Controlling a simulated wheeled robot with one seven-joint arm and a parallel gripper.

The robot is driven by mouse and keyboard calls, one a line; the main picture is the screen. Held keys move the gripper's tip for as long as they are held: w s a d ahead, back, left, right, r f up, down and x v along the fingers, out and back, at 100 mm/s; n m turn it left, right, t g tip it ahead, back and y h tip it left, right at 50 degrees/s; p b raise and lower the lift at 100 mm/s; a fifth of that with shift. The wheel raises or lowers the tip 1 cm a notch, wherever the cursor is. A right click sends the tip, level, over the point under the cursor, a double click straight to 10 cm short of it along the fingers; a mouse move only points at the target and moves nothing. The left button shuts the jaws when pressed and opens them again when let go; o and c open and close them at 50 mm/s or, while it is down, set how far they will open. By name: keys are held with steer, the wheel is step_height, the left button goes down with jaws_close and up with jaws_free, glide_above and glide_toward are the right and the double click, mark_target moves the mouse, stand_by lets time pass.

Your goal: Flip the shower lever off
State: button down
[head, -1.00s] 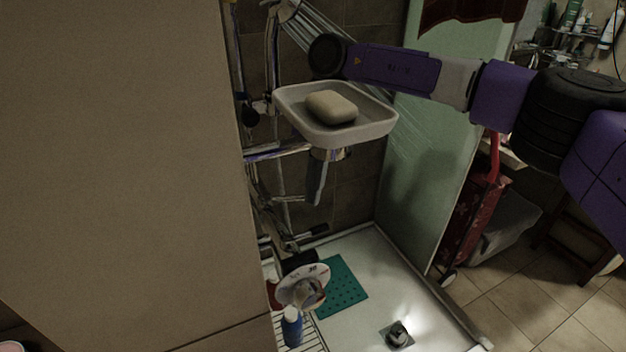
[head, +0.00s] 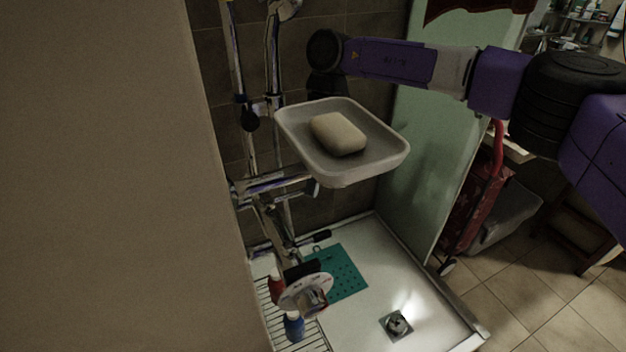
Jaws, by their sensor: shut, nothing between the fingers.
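The chrome shower mixer bar (head: 275,185) is on the tiled wall in the head view, left of and below the soap dish. I cannot make out the lever clearly; part of the fitting is behind the dish. My purple arm reaches in from the right and ends in a black wrist joint above and behind the dish. My gripper's fingers are hidden behind the dish, so their contact with the lever cannot be seen.
The pale soap dish (head: 290,135) with a bar of soap (head: 338,134) blocks the view. A large beige surface (head: 90,170) fills the left. A rack with bottles (head: 293,325) stands low left. A green glass panel (head: 420,170) is at right. The white shower tray (head: 375,275) is mostly clear.

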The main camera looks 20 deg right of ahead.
steer(key=shift+w+d+r, duration=0.25)
steer(key=shift+w, duration=0.25)
steer(key=shift+w+r, duration=0.1)
steer(key=shift+r, duration=0.2)
steer(key=s+b+v, duration=0.1)
steer(key=v, duration=0.5)
steer(key=shift+w+r, duration=0.2)
steer(key=shift+r, duration=0.15)
